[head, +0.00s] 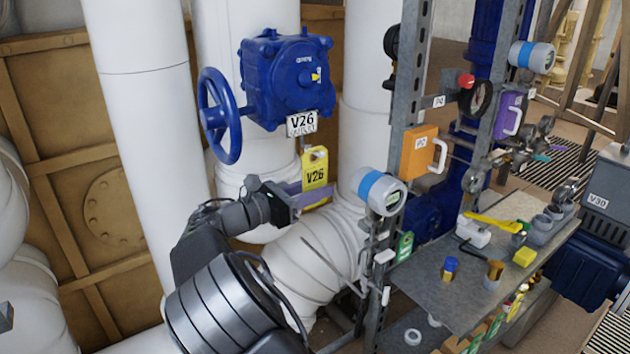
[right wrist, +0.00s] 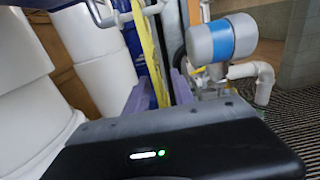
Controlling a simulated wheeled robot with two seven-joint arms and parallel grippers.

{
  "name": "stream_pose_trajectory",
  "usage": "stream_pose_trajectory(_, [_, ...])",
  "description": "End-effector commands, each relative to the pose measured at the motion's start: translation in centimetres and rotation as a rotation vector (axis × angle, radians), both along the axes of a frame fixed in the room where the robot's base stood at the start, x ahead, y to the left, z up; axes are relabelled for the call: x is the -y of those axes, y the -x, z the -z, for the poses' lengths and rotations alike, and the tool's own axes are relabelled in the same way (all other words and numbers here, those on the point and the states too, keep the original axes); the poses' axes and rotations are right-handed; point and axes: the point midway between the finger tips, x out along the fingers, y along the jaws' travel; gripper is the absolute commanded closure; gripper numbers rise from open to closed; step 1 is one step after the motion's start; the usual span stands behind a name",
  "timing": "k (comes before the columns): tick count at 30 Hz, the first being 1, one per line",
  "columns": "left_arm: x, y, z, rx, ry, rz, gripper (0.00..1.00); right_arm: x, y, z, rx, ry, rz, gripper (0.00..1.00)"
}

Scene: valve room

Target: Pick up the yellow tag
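The yellow tag (head: 315,165), marked V26, hangs below the white V26 plate (head: 302,124) of the blue valve (head: 287,80) in the head view. My right gripper (head: 314,196) has purple fingers at the tag's lower part; one finger covers part of its lower edge. In the right wrist view the tag (right wrist: 152,55) shows nearly edge-on as a yellow strip between the two purple fingers of the gripper (right wrist: 160,88). Gaps show between strip and fingers, so the gripper looks open around it. My left gripper is not clearly in view.
A blue handwheel (head: 221,115) stands left of the valve. A blue-banded transmitter (head: 379,191) sits close right of my gripper, also seen in the right wrist view (right wrist: 222,38). Large white pipes (head: 145,100) stand behind. A cluttered grey shelf (head: 430,283) is at right.

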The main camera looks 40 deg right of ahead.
Motion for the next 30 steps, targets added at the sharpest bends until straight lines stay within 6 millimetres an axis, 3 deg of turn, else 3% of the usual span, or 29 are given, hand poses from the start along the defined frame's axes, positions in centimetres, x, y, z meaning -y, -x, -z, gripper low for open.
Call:
stream_pose_trajectory(19, [-0.01, 0.01, -0.03, 0.000, 0.000, 0.000, 0.64, 0.30, 0.00, 0.04, 0.000, 0.000, -0.001, 0.70])
stream_pose_trajectory(30, [0.00, 0.01, -0.03, 0.000, 0.000, 0.000, 0.64, 0.30, 0.00, 0.04, 0.000, 0.000, -0.001, 1.00])
